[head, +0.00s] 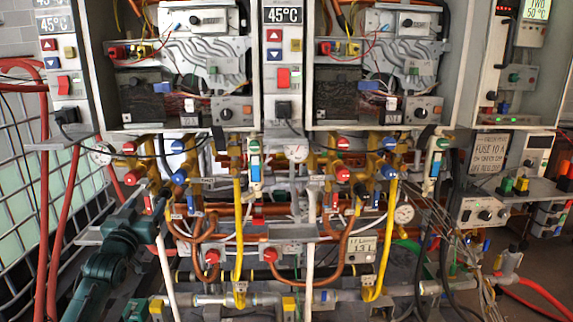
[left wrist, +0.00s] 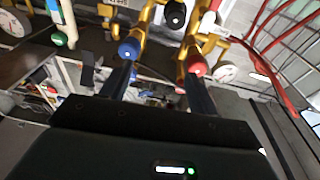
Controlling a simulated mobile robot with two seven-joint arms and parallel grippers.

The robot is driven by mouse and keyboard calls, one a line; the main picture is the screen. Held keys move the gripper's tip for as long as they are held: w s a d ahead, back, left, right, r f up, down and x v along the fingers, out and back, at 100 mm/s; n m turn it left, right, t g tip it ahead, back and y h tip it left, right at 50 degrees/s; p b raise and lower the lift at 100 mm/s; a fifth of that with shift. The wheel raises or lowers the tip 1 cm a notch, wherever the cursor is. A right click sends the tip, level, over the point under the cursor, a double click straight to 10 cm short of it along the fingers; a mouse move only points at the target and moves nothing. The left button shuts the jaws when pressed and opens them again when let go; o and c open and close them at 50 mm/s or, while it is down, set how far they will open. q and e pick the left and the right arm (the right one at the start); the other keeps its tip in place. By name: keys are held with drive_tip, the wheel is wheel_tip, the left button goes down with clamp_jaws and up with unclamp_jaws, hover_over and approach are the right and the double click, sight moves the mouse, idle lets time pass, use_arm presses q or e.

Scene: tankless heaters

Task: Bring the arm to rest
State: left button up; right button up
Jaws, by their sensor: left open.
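My left arm (head: 103,262), dark teal, comes in from the lower left of the head view. Its left gripper (head: 160,198) is by the valves under the left heater. In the left wrist view the gripper's two dark fingers (left wrist: 160,82) stand apart with nothing between them. A blue valve knob (left wrist: 130,47) shows just beyond one fingertip and a red valve knob (left wrist: 195,65) just beyond the other. I cannot tell whether the fingers touch them. My right gripper is in neither view.
Two open heater cabinets (head: 257,103) hang above. Copper and yellow pipes (head: 239,235) crowd the space below. A wire mesh (head: 30,190) and red hoses (head: 43,180) stand at the left. A control box (head: 482,211) and loose wires are at the right.

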use_arm(q)
drive_tip(key=s+d+f+m+g, duration=0.1)
drive_tip(key=s+d+f+g, duration=0.2)
drive_tip(key=f, duration=0.4)
drive_tip(key=s+d+f+m+h, duration=0.1)
drive_tip(key=s+d+f+m, duration=0.1)
drive_tip(key=s+f, duration=0.4)
drive_tip(key=s+d+f+m+g, duration=0.1)
drive_tip(key=s+d+f+g, duration=0.15)
drive_tip(key=f, duration=0.55)
drive_tip(key=s+d+f+g+h, duration=0.1)
drive_tip(key=s+d+f, duration=0.2)
drive_tip(key=s, duration=0.6)
drive_tip(key=s+d+f+g+h, duration=0.1)
drive_tip(key=s+d+f, duration=0.2)
drive_tip(key=s, duration=0.6)
drive_tip(key=s+d+f+g, duration=0.1)
drive_tip(key=s+d+f, duration=0.2)
drive_tip(key=s+d, duration=0.3)
drive_tip(key=s, duration=0.4)
drive_tip(key=shift+f+n+g+h, duration=0.3)
drive_tip(key=shift+g+h, duration=0.05)
drive_tip(key=shift+h, duration=0.05)
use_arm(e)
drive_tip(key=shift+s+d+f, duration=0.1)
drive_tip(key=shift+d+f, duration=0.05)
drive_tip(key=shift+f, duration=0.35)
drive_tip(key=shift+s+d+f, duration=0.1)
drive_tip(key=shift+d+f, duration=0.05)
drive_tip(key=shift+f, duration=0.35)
